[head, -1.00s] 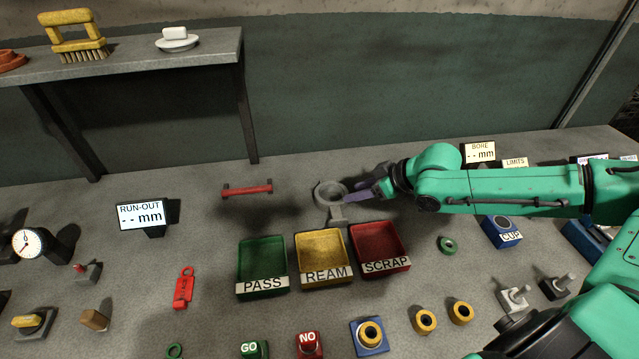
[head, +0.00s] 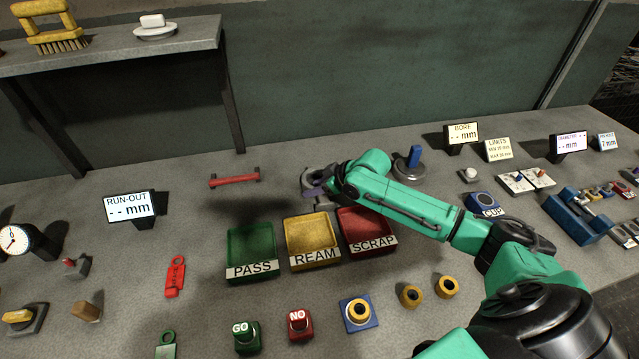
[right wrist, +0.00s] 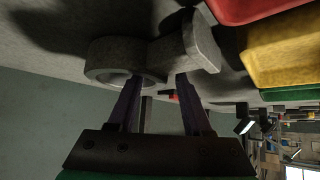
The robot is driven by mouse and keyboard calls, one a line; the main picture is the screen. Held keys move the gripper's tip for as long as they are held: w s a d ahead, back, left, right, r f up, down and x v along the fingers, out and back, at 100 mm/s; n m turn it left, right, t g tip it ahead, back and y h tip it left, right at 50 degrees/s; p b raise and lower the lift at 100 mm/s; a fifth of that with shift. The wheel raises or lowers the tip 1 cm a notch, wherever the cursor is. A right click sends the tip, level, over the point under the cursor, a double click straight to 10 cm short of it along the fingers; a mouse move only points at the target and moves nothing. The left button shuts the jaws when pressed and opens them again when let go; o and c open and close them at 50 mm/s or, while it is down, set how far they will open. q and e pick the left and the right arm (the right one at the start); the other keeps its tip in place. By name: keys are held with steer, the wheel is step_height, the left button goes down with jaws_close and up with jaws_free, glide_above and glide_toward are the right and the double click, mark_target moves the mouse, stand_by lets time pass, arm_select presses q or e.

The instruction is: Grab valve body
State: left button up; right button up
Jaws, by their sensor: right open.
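The valve body, a grey casting with a round ring and a flanged stub, stands on the bench behind the trays and is partly covered by my right gripper in the head view (head: 309,176). In the right wrist view its ring (right wrist: 112,62) and flange (right wrist: 197,40) show close beyond the fingers. My right gripper (head: 318,190) is open; its two purple fingers (right wrist: 160,84) reach to the casting, one near the ring and one near the flange. I cannot tell whether they touch it. My left gripper is not in view.
Green PASS (head: 250,270), yellow REAM (head: 314,262) and red SCRAP (head: 371,246) trays stand just in front. A red bar (head: 235,181) lies to the left. A round base with a blue post (head: 413,158) stands behind my right arm. Bench left of the trays has free room.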

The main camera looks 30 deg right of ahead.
steer(key=shift+w+a+f, duration=0.2)
steer(key=shift+w+f, duration=0.15)
steer(key=shift+s, duration=0.1)
jaws_close()
steer(key=shift+s+f, duration=0.2)
steer(key=shift+f, duration=0.1)
stand_by(0.7)
steer(key=shift+w+r, duration=0.15)
steer(key=shift+r, duration=0.1)
